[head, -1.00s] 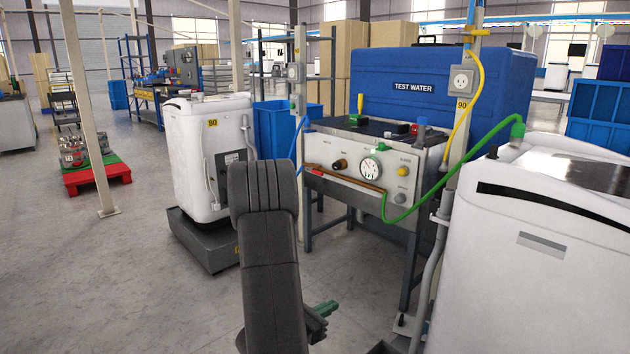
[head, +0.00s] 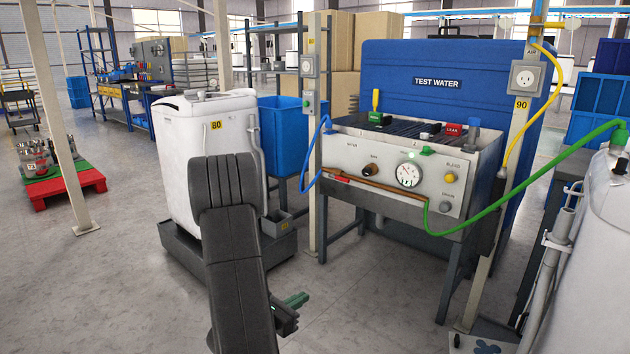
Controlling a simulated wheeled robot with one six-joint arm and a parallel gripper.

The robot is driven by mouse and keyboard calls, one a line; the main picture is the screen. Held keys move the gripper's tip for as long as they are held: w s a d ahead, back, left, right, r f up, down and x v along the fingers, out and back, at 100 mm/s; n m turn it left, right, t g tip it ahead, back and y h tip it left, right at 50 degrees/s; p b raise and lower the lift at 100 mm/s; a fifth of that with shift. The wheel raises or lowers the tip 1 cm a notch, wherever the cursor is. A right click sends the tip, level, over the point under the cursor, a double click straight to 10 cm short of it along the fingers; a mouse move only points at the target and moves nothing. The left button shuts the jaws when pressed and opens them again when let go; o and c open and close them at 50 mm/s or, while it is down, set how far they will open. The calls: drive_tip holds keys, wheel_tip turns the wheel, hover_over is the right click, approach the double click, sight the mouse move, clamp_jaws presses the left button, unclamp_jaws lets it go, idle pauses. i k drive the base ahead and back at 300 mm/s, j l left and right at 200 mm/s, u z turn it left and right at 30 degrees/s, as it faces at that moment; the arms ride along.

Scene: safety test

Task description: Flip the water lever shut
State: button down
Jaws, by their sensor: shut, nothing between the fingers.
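The test bench (head: 330,158) stands right of centre, with a pale front panel and the blue TEST WATER tank (head: 480,100) behind it. The panel's left label seems to read WATER. Below it a copper pipe (head: 385,188) runs along the front, with a small red handle (head: 341,179) at its left end, which may be the water lever; its exact position is too small to tell. A blue hose joins near there. My gripper (head: 297,300), with green fingers, is shut and empty, low in front of the bench and well apart from it. My own arm hides part of it.
A white machine (head: 205,150) marked 80 stands left of the bench on a dark base. A post (head: 312,120) stands at the bench's left corner. Another white machine (head: 600,230) is at the right edge, with a green hose (head: 500,207) crossing to the panel. The floor in front is clear.

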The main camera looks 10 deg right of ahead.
sight(333, 175)
drive_tip(key=i+j, duration=0.2)
drive_tip(key=i, duration=0.25)
drive_tip(key=i+j, duration=0.2)
drive_tip(key=i, duration=0.25)
drive_tip(key=i+j, duration=0.2)
drive_tip(key=i, duration=0.25)
drive_tip(key=i+l, duration=0.15)
drive_tip(key=l, duration=0.25)
drive_tip(key=i+l, duration=0.15)
drive_tip(key=l, duration=0.25)
drive_tip(key=i+l, duration=0.15)
drive_tip(key=l, duration=0.25)
drive_tip(key=i+l, duration=0.15)
drive_tip(key=l, duration=0.25)
